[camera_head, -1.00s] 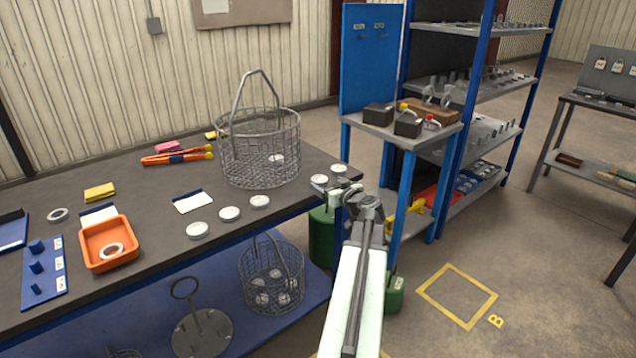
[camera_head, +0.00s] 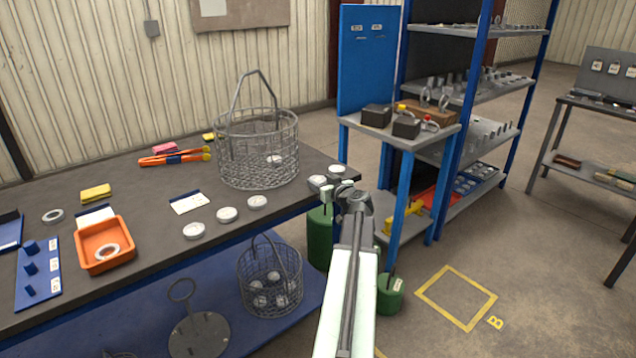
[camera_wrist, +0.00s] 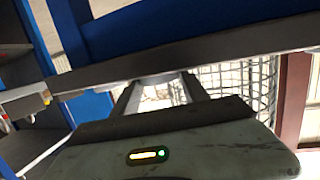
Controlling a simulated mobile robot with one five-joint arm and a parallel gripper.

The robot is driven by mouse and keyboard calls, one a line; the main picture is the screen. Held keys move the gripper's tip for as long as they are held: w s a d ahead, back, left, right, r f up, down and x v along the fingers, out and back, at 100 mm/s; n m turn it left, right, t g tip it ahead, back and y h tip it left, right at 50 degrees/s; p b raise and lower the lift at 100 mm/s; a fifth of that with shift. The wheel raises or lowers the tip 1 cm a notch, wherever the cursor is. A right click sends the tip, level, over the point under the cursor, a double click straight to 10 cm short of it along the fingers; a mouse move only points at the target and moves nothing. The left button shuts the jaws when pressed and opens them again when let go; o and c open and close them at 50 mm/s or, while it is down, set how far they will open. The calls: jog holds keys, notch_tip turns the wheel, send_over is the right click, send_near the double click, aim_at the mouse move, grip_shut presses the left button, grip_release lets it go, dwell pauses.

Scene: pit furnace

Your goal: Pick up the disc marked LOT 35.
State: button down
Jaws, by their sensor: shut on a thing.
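My gripper (camera_head: 327,190) is at the right end of the workbench, shut on a pale round disc (camera_head: 318,181) at the bench edge. The fingers partly hide this disc, and I cannot read its marking. Another pale disc (camera_head: 336,171) lies just behind it. In the wrist view my two fingers (camera_wrist: 157,88) reach toward the bench edge, and the disc's face is not clear there. Three more discs lie in a row on the bench: a left one (camera_head: 193,230), a middle one (camera_head: 227,214) and a right one (camera_head: 257,202). Their lot marks are too small to read.
A wire basket (camera_head: 258,150) with a disc inside stands on the bench behind the row. A second basket (camera_head: 270,280) with several discs is on the lower shelf. An orange tray (camera_head: 104,245) is at left. A blue-legged stand (camera_head: 400,135) rises right of my arm.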

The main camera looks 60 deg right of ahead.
aim_at(321, 182)
jog(key=shift+r, duration=0.15)
jog(key=shift+r+p, duration=0.3)
jog(key=shift+p, duration=0.2)
notch_tip(321, 182, up, 3)
jog(key=p, duration=0.3)
jog(key=shift+r, duration=0.1)
jog(key=s+p, duration=0.1)
jog(key=s, duration=1.5)
jog(key=shift+a+r, duration=0.45)
jog(key=shift+s, duration=0.1)
